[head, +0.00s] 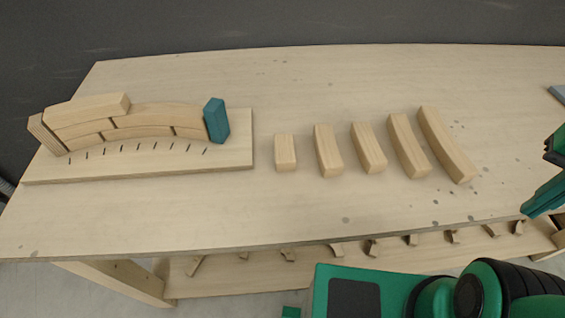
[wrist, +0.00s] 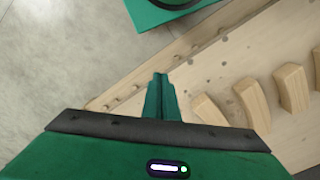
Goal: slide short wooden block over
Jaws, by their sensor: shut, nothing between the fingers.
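The short wooden block (head: 285,152) lies at the left end of a row on the table, just right of the base board in the head view. It is the smallest of the pale blocks. My gripper (head: 527,211) is at the far right of the head view, well apart from the short block and right of the longest one. In the wrist view my gripper (wrist: 160,76) is shut and empty, over the table's edge area. Several block ends show at right there; I cannot tell whether the short one is among them.
Longer curved blocks (head: 328,150) lie right of the short one. A board (head: 235,155) at left holds a curved wooden stack (head: 85,110) with a teal block (head: 216,121) at its right end. The table (head: 290,215) is clear in front of the row.

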